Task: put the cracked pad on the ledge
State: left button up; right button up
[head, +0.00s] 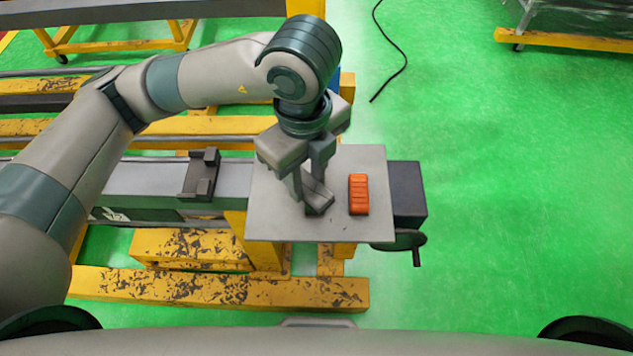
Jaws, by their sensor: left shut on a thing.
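My left gripper (312,203) points down at the grey square plate (272,222), a flat ledge at the end of the rail. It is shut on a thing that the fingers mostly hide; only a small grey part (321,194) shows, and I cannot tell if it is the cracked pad. The fingertips are at or just above the plate; I cannot tell if the thing touches it. An orange ribbed block (358,194) lies on the plate just right of the gripper, apart from it. No crack shows clearly on it. My right gripper is not in view.
A grey rail with a dark bracket (201,174) runs left from the plate. A dark box with a hand crank (410,241) sits at the plate's right. Worn yellow beams (215,288) lie below. A black cable (402,50) lies on the open green floor at right.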

pick_arm(q)
jog(key=shift+w+a+f, duration=0.2)
jog(key=shift+w, duration=0.2)
jog(key=w+a+f+p, duration=0.1)
jog(key=w+a+f, duration=0.1)
jog(key=w+a+f+p, duration=0.1)
jog(key=w+a+f, duration=0.1)
jog(key=w, duration=0.1)
jog(key=w+a+f, duration=0.2)
jog(key=w, duration=0.1)
jog(key=shift+w+a+f+p, duration=0.15)
jog(key=shift+a+f+p, duration=0.1)
jog(key=shift+a+p, duration=0.15)
jog(key=shift+f+p, duration=0.85)
jog(key=shift+f, duration=1.2)
jog(key=shift+d, duration=0.1)
